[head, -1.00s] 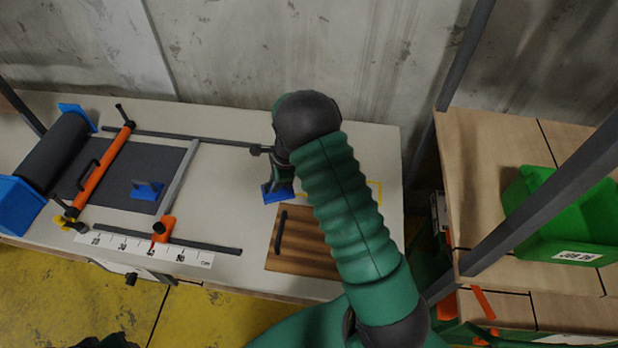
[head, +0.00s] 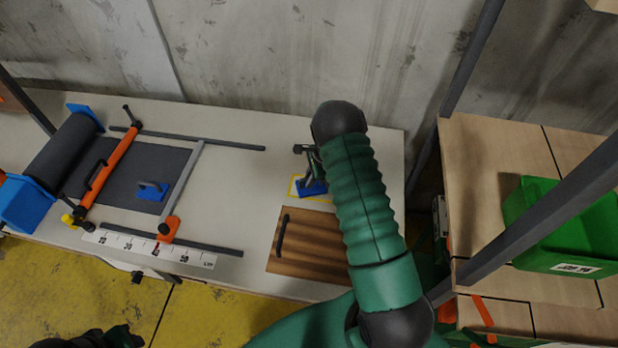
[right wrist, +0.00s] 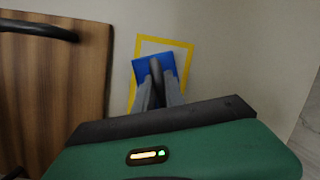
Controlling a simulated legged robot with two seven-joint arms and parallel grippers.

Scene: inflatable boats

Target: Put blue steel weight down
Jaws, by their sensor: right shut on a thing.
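My right gripper (head: 311,178) is shut on the handle of the blue steel weight (head: 316,190). The weight has a blue base plate and a dark upright handle. In the right wrist view the blue plate (right wrist: 142,70) lies over the yellow outlined rectangle (right wrist: 187,62), turned slightly against its edges. I cannot tell whether the plate touches the tabletop. A second blue weight (head: 151,190) sits on the dark sheet at the left. A dark part that appears to be my left gripper (head: 97,338) shows at the bottom left edge; its fingers are not clear.
A wooden board (head: 312,262) with a dark handle lies just in front of the outline. To the left are a dark roll (head: 62,150), an orange bar (head: 108,165), grey rails and a white ruler (head: 150,246). A green bin (head: 560,220) stands on the shelf at right.

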